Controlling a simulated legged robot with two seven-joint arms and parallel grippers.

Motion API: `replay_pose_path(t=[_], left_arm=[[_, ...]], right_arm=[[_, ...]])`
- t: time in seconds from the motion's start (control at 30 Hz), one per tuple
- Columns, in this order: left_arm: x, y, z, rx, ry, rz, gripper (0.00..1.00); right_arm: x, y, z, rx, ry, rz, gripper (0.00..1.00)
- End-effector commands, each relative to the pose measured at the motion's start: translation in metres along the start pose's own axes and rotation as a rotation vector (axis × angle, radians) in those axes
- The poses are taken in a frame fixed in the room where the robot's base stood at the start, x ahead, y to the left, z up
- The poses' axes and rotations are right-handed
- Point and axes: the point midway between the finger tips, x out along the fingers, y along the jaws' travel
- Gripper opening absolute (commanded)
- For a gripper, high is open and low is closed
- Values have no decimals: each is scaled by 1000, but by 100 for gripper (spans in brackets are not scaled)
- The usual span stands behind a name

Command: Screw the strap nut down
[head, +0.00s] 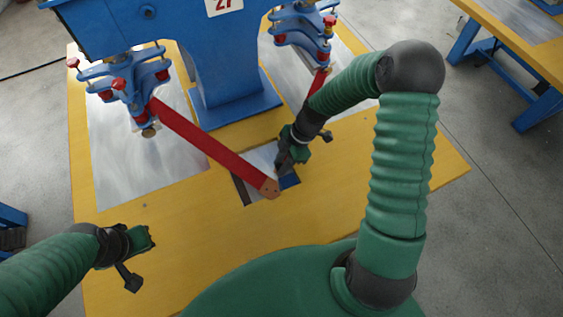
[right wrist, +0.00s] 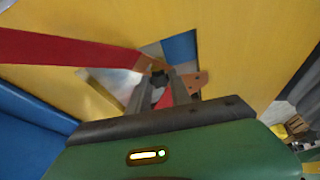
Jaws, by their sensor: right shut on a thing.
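A long red strap (head: 210,145) runs from the left clamp on the blue machine to a copper-coloured end (head: 270,187) over a small plate in the yellow table. It also shows in the right wrist view (right wrist: 60,48). A second red strap (head: 316,84) runs from the right clamp; my right arm hides part of it. My right gripper (head: 286,162) is low over the plate near the strap ends. In the right wrist view its fingers (right wrist: 160,92) are shut on a small dark nut (right wrist: 158,80). My left gripper (head: 140,256) hangs at the left, away from the straps; its jaws are unclear.
The blue machine column (head: 220,70) stands behind the plate, with clamps (head: 125,85) on both sides. Grey metal sheets (head: 140,165) lie on the yellow table (head: 230,245). The front of the table is clear. Another yellow table (head: 525,45) is at the upper right.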

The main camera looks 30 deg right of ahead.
Motion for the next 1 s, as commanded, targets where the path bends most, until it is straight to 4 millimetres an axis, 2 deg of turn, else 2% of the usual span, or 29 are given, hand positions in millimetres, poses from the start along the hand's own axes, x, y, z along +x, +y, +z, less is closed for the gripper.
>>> replay_pose_path(t=[0.2,0.33,0.5,0.63,0.87,0.9,1.0], left_arm=[[2,0,0,0,0,0,0],[2,0,1,0,0,0,0],[-14,0,-3,0,0,0,0],[-23,0,-6,0,1,0,0],[-20,0,-5,0,0,0,0],[-20,0,-5,0,0,0,0],[-20,0,-5,0,0,0,0]], right_arm=[[2,-4,-3,584,1,242,0],[2,-5,-6,887,-1,369,0],[-2,-6,-11,1278,-2,532,0],[0,-6,-8,1452,0,602,0],[2,-5,-6,1483,4,616,0],[2,-5,-6,1482,4,616,28],[2,-5,-6,1482,3,615,41]])
